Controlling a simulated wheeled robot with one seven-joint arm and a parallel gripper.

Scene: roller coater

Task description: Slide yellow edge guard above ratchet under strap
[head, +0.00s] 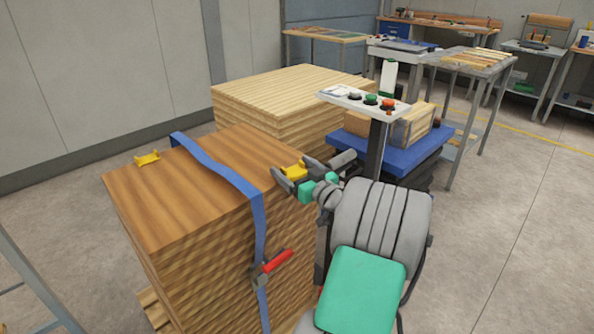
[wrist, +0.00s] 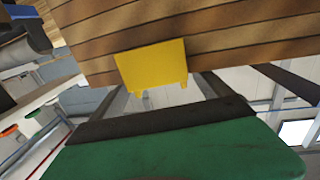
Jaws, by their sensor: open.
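A yellow edge guard (head: 294,171) is at the right edge of the strapped board stack's top. My open gripper (head: 296,174) is at this guard, with one finger on each side of it. In the wrist view the guard (wrist: 155,64) lies against the layered boards, between and beyond the fingers; I cannot tell whether they touch it. A second yellow edge guard (head: 147,158) lies on the top near its far left edge. The blue strap (head: 222,174) crosses the top and bends down the front side. The ratchet (head: 262,274), with a red handle, hangs on it below the edge.
The strapped stack (head: 155,205) stands on a pallet. A second board stack (head: 290,85) stands behind it. A control panel (head: 370,101) on a post and a blue-topped table (head: 397,160) are close behind my arm. Open floor (head: 510,240) lies to the right.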

